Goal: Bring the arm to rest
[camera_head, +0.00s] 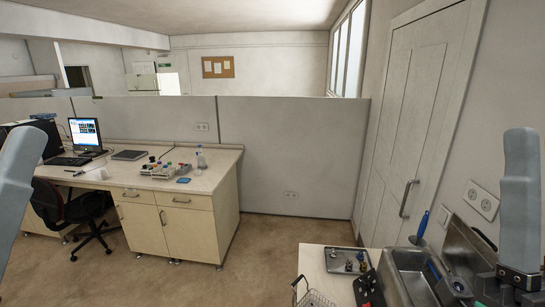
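A pale grey link of my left arm (14,185) stands tilted at the left edge of the head view. Its gripper is out of view. A pale grey link of my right arm (520,200) stands upright at the right edge, with a dark grey part at its lower end by the bottom right corner. No gripper fingers show on either side, and I see nothing held.
A near counter has a metal tray (345,267) with small items, a wire basket (316,298) and a sink (408,272). My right arm appears in front of the sink area. A far desk (222,158) bears a monitor (85,134) and a bottle (201,159). The floor between is clear.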

